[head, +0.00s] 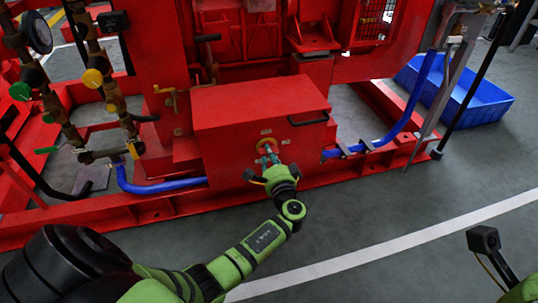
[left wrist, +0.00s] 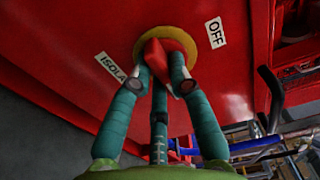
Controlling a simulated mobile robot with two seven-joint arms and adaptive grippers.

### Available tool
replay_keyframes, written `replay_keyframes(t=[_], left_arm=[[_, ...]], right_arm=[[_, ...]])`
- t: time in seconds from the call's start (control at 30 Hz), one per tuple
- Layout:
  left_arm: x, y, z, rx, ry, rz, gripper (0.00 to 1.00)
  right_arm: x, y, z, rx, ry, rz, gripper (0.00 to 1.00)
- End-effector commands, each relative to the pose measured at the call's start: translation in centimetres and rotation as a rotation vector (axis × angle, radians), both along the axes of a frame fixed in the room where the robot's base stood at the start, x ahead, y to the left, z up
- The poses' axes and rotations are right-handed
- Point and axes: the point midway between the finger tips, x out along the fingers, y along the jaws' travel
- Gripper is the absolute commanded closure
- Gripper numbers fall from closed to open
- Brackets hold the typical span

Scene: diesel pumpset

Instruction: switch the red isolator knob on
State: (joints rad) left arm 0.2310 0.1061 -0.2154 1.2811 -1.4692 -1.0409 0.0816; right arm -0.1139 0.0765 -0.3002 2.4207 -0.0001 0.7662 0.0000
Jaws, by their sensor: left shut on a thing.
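The red isolator knob (left wrist: 155,52) sits on a round yellow plate (left wrist: 183,42) on the front of a red box (head: 240,107). In the left wrist view a white "OFF" label (left wrist: 215,33) is right of the plate, and a partly covered label starting "ISOLA" (left wrist: 110,65) is at its left. My left gripper (head: 268,155) reaches the plate in the head view. Its teal fingers (left wrist: 160,78) are shut around the knob and cover part of it. The knob's exact angle is hard to tell. My right gripper's fingers are out of view.
A black handle (head: 308,119) sticks out at the box's right. Blue hoses (head: 165,187) run along the red base frame on both sides. Valves and pipes (head: 100,80) stand at the left. A blue crate (head: 470,98) is at the right. The floor in front is clear.

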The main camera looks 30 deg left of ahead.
Motion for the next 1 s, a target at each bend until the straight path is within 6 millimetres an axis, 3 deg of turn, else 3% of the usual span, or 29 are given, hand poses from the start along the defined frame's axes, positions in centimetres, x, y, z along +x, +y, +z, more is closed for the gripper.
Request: replay_keyframes(t=[0.2,0.23,0.27,0.3,0.67,1.0], left_arm=[[-0.1,0.1,-0.1,0.002,0.004,0.003,1.0],[-0.1,0.1,-0.1,0.002,0.004,0.003,0.72],[-0.1,0.1,-0.1,0.002,0.004,0.003,0.6],[-0.1,0.0,-0.1,0.002,0.004,0.003,0.56],[-0.2,-0.2,-0.1,0.0,0.001,0.0,0.56],[-4.1,-4.8,-0.2,-0.004,0.003,-0.002,0.56]], right_arm=[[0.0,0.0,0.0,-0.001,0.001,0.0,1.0],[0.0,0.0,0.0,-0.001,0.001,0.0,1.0],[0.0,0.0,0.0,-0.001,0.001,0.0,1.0],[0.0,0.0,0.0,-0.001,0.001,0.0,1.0],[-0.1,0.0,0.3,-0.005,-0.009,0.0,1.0],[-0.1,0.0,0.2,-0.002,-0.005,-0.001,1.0]])
